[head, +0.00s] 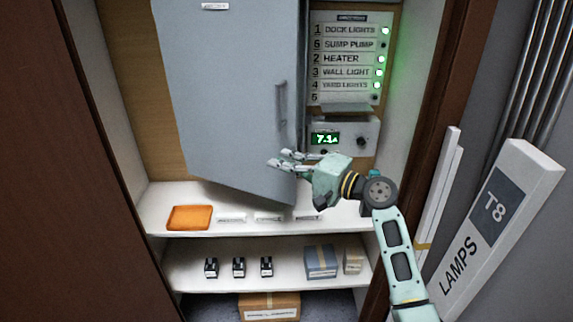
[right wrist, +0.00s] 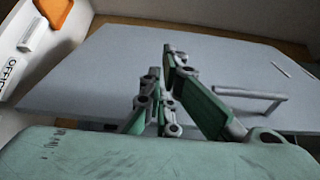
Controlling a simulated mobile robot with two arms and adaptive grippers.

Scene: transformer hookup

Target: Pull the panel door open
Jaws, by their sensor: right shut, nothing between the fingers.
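The grey panel door (head: 225,90) stands partly open in the head view, its free right edge swung out in front of the cabinet. Its vertical bar handle (head: 282,110) is near that edge. In the right wrist view the door (right wrist: 110,70) fills the middle, with the handle (right wrist: 250,95) at the right. My right gripper (head: 275,158) is shut and empty, in front of the door's lower right part and below the handle. In the wrist view its fingers (right wrist: 170,85) are left of the handle. I cannot tell whether they touch the door. My left gripper is not in view.
Right of the door is a labelled board (head: 345,58) with green lights above a 7.1 display (head: 325,138). An orange tray (head: 189,217) lies on the upper shelf. Small black parts and boxes (head: 321,262) stand below. A long lamps carton (head: 487,220) leans at the right.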

